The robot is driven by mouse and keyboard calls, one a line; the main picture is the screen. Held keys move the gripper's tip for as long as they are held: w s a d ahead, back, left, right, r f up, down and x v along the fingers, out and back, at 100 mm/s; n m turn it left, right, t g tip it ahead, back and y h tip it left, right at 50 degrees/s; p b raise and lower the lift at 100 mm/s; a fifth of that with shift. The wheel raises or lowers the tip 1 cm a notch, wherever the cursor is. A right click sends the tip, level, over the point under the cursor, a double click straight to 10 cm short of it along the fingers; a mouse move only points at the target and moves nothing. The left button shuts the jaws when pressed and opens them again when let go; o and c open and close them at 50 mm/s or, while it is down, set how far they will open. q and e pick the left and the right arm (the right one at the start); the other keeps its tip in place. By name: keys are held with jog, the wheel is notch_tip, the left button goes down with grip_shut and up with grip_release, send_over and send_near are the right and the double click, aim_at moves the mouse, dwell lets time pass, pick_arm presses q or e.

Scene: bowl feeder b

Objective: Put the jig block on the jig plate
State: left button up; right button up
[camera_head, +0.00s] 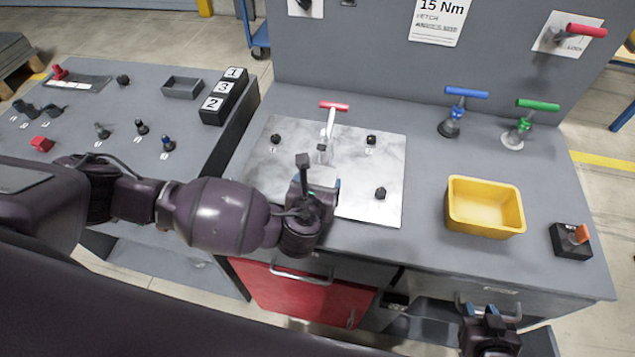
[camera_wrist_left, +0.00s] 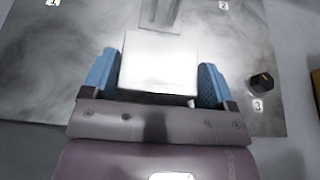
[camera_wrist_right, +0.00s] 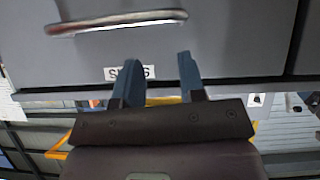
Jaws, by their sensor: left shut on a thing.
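The jig plate (camera_head: 385,205) is a marbled silver sheet on the workbench, with black knobs near numbered spots. A toggle clamp with a red handle (camera_head: 334,106) stands at its back edge. My left gripper (camera_head: 323,184) is over the front middle of the plate. It is shut on the jig block (camera_wrist_left: 159,65), a plain pale metal block between blue fingers. The block is partly hidden by the gripper in the head view; I cannot tell whether it touches the plate. My right gripper (camera_wrist_right: 160,80) is open and empty, in front of a grey drawer with a handle.
A yellow bin (camera_head: 485,207) stands right of the plate, with a black box with an orange switch (camera_head: 572,239) beyond it. Blue (camera_head: 453,118) and green (camera_head: 522,128) T-handle tools stand behind. The left side table holds small tools and numbered blocks (camera_head: 224,95).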

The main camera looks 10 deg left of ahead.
pick_arm(q)
jog(key=shift+f, duration=0.1)
jog(key=o, duration=1.1)
jog(key=shift+c, duration=0.2)
jog(key=shift+s, duration=0.1)
jog(key=v, duration=1.2)
